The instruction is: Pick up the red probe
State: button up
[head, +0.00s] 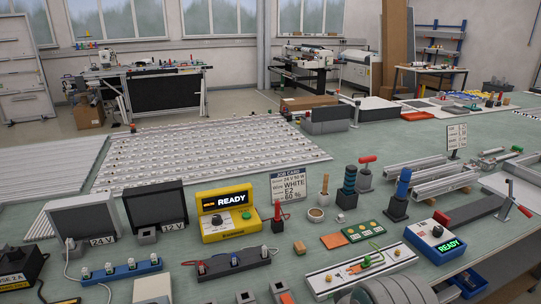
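A thin upright red piece, which looks like the red probe (278,210), stands in a small dark holder (279,226) in the head view. It is just right of a yellow meter (228,212) with a lit READY display. Its tip is hidden in the holder.
A white job card (288,183) stands behind the probe. A black strip with jacks (234,262) lies in front. A wooden-handled tool (324,184), a cup (316,214) and a green board (363,231) are to the right.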

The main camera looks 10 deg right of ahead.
aim_at(277, 204)
jog(key=k, duration=0.55)
jog(key=k+z, duration=0.1)
jog(key=z, duration=1.25)
jog(key=j+z, duration=0.35)
jog(key=j, duration=0.75)
